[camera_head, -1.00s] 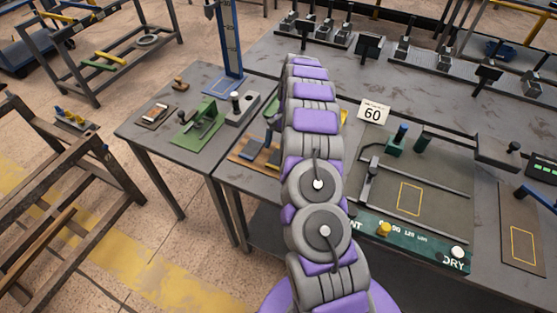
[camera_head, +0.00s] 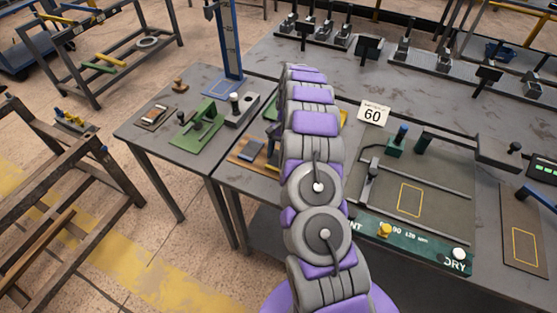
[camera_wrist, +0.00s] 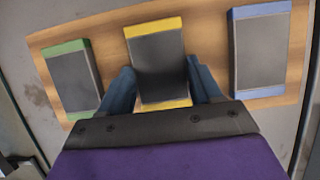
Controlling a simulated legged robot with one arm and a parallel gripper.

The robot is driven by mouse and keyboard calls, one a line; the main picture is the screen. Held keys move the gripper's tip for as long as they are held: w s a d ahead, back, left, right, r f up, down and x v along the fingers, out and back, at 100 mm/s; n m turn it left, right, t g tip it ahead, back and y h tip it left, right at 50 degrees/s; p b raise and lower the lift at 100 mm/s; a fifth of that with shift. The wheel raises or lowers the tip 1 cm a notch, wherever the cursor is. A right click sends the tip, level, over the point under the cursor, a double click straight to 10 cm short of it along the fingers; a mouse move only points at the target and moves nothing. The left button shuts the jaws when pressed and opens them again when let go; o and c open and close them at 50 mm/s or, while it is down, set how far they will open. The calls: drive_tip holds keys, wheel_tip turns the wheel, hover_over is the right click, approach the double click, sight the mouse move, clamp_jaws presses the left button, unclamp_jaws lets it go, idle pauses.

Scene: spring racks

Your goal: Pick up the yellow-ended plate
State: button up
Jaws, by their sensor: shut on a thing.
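The yellow-ended plate (camera_wrist: 158,63) is a dark grey block with a yellow band at each end. In the wrist view it is the middle one of three plates over a wooden board (camera_wrist: 207,35). My gripper (camera_wrist: 160,78) has a blue finger on each side of it and is shut on it. I cannot tell whether the plate is lifted off the board. In the head view my arm hides the gripper and most of the plate; the wooden board shows in part to its left (camera_head: 246,151).
A green-ended plate (camera_wrist: 74,80) lies to the left and a blue-ended plate (camera_wrist: 260,48) to the right, both close to my fingers. In the head view a "60" sign (camera_head: 373,114) and a green fixture (camera_head: 198,125) stand nearby on the tables.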

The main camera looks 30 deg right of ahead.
drive_tip(key=shift+a, duration=0.15)
drive_tip(key=c, duration=0.7)
clamp_jaws()
